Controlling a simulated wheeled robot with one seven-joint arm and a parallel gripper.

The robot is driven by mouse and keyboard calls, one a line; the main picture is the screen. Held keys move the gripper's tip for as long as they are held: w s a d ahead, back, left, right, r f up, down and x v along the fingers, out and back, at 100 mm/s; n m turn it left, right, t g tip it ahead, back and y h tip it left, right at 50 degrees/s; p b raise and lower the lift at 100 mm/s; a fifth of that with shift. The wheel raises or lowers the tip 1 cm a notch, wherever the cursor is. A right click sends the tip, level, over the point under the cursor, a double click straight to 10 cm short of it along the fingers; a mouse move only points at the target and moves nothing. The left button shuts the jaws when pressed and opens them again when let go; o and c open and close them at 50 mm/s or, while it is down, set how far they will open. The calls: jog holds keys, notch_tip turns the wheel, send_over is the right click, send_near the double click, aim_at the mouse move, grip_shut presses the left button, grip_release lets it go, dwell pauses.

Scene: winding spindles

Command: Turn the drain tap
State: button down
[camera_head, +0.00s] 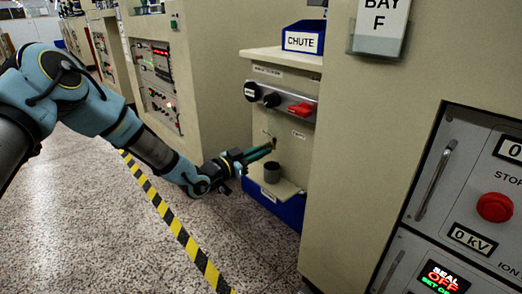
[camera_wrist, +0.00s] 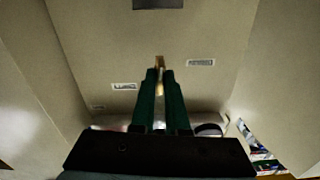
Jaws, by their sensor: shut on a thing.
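The drain tap (camera_head: 274,140) is a small brass piece low on the beige front panel of the recessed cabinet. In the wrist view the brass tap (camera_wrist: 159,62) shows at and between my fingertips, on the panel between two small labels. My gripper (camera_head: 271,147) reaches in from the left with its long green fingers close together, shut on the tap. It fills the lower middle of the wrist view (camera_wrist: 160,76). The fingers hide part of the tap, so its turn angle cannot be told.
A blue CHUTE bin (camera_head: 303,38) sits on top. The BAY F cabinet (camera_head: 338,180) closes off the right side.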

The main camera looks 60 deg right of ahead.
jog(key=shift+n, duration=0.7)
jog(key=shift+f, duration=0.1)
jog(key=c, duration=0.9)
grip_release()
jog(key=p+v, duration=0.2)
jog(key=v, duration=0.9)
